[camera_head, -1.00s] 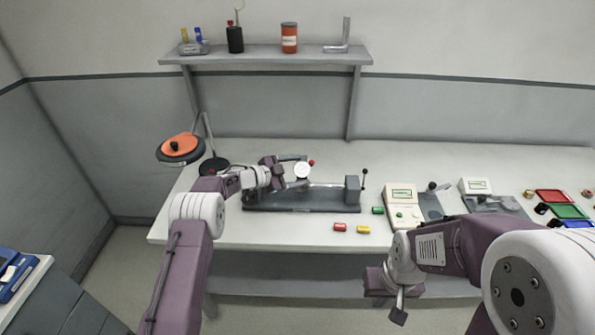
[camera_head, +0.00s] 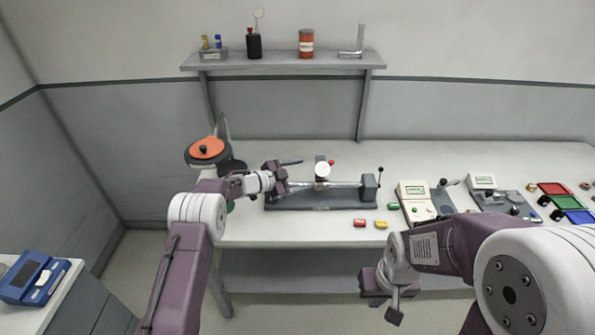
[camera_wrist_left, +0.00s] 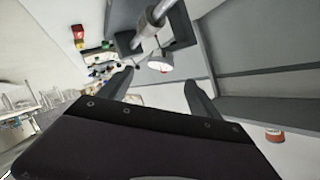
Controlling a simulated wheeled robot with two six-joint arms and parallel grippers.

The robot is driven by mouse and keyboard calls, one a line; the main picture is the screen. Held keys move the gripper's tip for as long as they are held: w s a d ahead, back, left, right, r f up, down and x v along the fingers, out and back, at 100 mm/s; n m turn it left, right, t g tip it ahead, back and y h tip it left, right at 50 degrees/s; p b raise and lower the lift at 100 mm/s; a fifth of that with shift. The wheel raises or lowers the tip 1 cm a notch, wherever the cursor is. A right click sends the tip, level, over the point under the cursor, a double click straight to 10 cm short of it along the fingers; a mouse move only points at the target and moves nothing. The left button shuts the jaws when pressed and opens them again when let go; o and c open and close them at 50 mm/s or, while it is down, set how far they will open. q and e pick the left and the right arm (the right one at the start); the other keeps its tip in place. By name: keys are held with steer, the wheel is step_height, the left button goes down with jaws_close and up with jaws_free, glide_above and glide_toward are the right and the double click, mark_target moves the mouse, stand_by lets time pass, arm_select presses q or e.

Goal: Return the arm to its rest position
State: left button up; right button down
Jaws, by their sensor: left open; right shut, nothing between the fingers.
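My left arm reaches over the bench (camera_head: 300,236). Its gripper (camera_head: 292,174) is open and empty at the left end of a dark fixture (camera_head: 325,200) with a horizontal rod and a white round dial (camera_head: 323,170). In the left wrist view the open fingers (camera_wrist_left: 160,92) spread apart, with the rod and dial (camera_wrist_left: 160,63) beyond them and nothing between the tips. My right gripper (camera_head: 393,302) is shut and empty, hanging low in front of the bench edge; its fingertips are small in view.
Red (camera_head: 359,223) and yellow (camera_head: 381,224) blocks lie before the fixture. A cream meter (camera_head: 415,200) and coloured trays (camera_head: 565,202) stand right. An orange-topped disc (camera_head: 207,150) is behind the left arm. A shelf (camera_head: 285,64) hangs above. A blue device (camera_head: 35,277) stands far left.

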arm_select(q)
steer(key=s+a+r+n+t+y, duration=0.2)
steer(key=a+r+n+t, duration=0.1)
steer(key=r, duration=0.8)
steer(key=s+a+r+n+t+y, duration=0.1)
steer(key=a+r+n+t, duration=0.15)
steer(key=r, duration=0.75)
steer(key=s+a+f+n+g+y, duration=0.2)
steer(key=s+a+f+n+y, duration=0.3)
steer(key=s, duration=0.3)
steer(key=s+a+f+n+g+y, duration=0.2)
steer(key=s+a+f+n+y, duration=0.15)
steer(key=s+a+f, duration=0.3)
steer(key=s+a+f+n+g, duration=0.1)
steer(key=s+f+g, duration=0.3)
steer(key=s, duration=0.7)
steer(key=s+f+n+g, duration=0.2)
steer(key=s+f+g, duration=0.3)
steer(key=s+f, duration=0.3)
steer(key=s, duration=0.4)
steer(key=shift+s+a+f+n, duration=0.15)
steer(key=shift+a+f+n, duration=0.15)
steer(key=shift+a+n, duration=0.1)
